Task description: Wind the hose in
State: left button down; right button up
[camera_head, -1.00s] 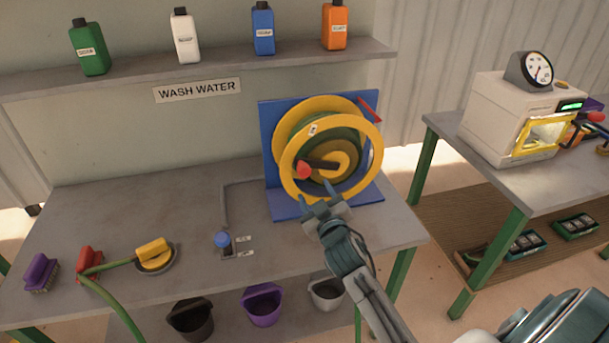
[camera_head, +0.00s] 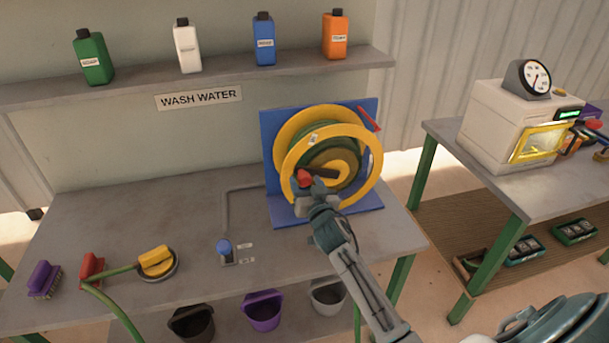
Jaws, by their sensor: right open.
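The hose reel (camera_head: 363,184) has yellow rims and stands on a blue bracket (camera_head: 283,213) on the grey bench. Green hose (camera_head: 336,141) is wound on its drum. Its crank has a red knob (camera_head: 303,178) at the lower left of the front rim. My right gripper (camera_head: 312,188) is open at the red knob, its fingers close beside or around it; I cannot tell if they touch. A loose green hose (camera_head: 113,309) hangs over the bench's front edge at the left, near a red nozzle (camera_head: 91,267). My left gripper is not in view.
A blue-topped valve (camera_head: 224,247) stands on the bench left of the reel. A yellow sponge (camera_head: 157,262) on a dish and a purple brush (camera_head: 43,279) lie at the left. Several bottles stand on the shelf (camera_head: 150,86). Buckets (camera_head: 263,312) sit below.

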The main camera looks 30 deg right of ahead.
jog(key=shift+w+d, duration=0.2)
jog(key=shift+w, duration=0.85)
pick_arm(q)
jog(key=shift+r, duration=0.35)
